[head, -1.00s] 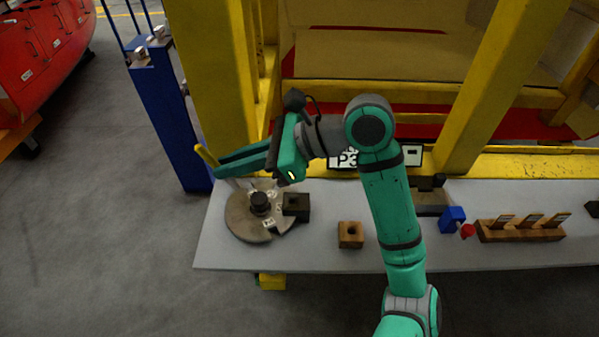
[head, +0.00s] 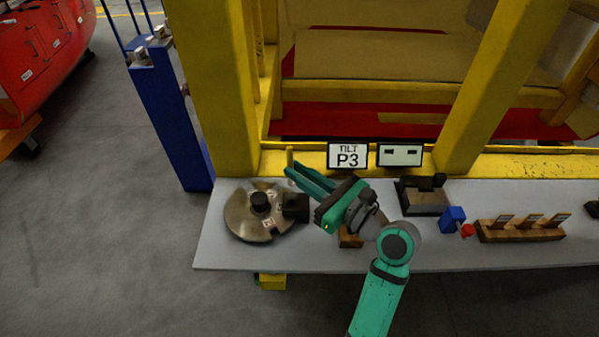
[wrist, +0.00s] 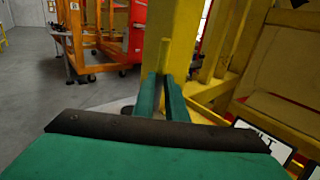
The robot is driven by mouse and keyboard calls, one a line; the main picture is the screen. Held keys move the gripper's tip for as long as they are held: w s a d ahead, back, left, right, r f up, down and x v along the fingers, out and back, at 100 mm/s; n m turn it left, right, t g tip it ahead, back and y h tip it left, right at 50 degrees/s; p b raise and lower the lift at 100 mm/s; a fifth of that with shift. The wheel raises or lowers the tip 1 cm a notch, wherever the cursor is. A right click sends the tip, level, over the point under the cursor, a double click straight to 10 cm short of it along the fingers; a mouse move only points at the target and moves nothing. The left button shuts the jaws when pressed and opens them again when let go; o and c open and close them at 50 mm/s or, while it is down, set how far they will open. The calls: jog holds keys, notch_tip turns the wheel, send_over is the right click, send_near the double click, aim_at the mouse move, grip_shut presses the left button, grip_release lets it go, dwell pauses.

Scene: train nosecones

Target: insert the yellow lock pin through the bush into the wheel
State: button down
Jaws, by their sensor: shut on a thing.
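My gripper (head: 291,170) is shut on the yellow lock pin (head: 290,157). The pin stands up roughly vertically from the fingertips, and its lower part is hidden by them. In the wrist view the pin (wrist: 164,55) rises beyond the fingertips (wrist: 162,82). A black block (head: 295,207), which may be the bush, sits at the wheel's right edge. In the head view the fingertips appear above and behind this block, apart from it.
A wooden block (head: 350,241) is partly hidden under my gripper. A sign reading TILT P3 (head: 348,156) and a second panel (head: 400,155) stand behind. A dark fixture (head: 424,200) and a wooden rack (head: 521,231) are farther right. Yellow posts (head: 215,90) rise behind the bench.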

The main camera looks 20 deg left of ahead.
dwell(0.4)
send_over(300, 207)
jog(key=shift+f, duration=2.85)
jog(key=shift+f, duration=2.6)
jog(key=shift+r, duration=0.15)
jog(key=shift+r, duration=2.15)
